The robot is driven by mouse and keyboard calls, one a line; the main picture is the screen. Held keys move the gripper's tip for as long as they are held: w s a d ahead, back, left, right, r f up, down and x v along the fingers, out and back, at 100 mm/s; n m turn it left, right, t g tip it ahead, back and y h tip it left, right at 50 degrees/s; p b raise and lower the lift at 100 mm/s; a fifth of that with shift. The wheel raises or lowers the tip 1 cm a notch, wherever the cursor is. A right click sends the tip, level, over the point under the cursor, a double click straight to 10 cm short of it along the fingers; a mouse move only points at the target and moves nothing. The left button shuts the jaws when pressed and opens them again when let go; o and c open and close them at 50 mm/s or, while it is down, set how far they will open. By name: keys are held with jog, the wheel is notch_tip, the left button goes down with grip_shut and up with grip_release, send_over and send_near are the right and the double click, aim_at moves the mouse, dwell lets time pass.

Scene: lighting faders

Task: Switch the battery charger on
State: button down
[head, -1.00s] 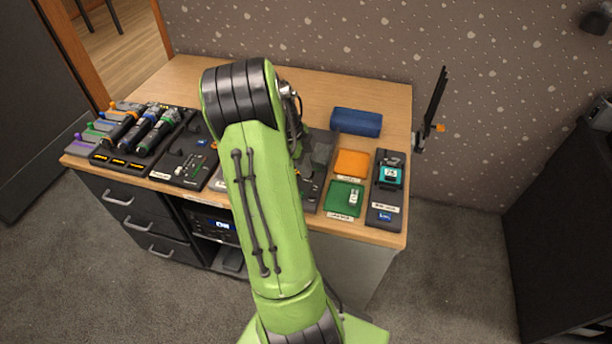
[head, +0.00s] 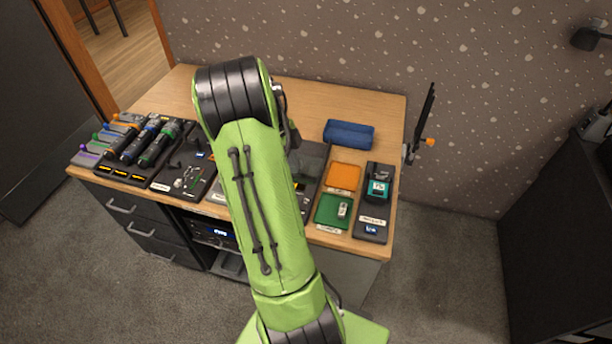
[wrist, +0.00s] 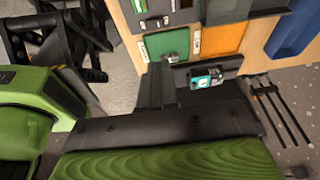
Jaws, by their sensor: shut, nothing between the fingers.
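The battery charger (head: 371,224) is a dark upright-lying slab at the right end of the desk. A teal battery pack (head: 378,188) sits on its far part, and a small blue-lit patch and a pale label are on its near part. In the wrist view the teal pack (wrist: 206,77) shows on the dark charger (wrist: 228,63), beyond my gripper. My gripper (wrist: 158,72) shows as dark fingers, shut and empty, in the wrist view; it appears short of the charger, to its left. My green arm hides the gripper in the head view. Whether the charger is on is unclear.
A blue case (head: 349,134) lies behind. Microphones (head: 160,142) and a fader panel (head: 187,178) fill the left. A dark bracket (head: 421,125) stands beyond the right edge.

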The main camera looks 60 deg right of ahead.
jog(key=b, duration=0.3)
send_near(306, 202)
jog(key=x, duration=0.5)
jog(key=shift+s+f, duration=0.3)
jog(key=shift+s, duration=0.05)
jog(key=shift+f, duration=0.5)
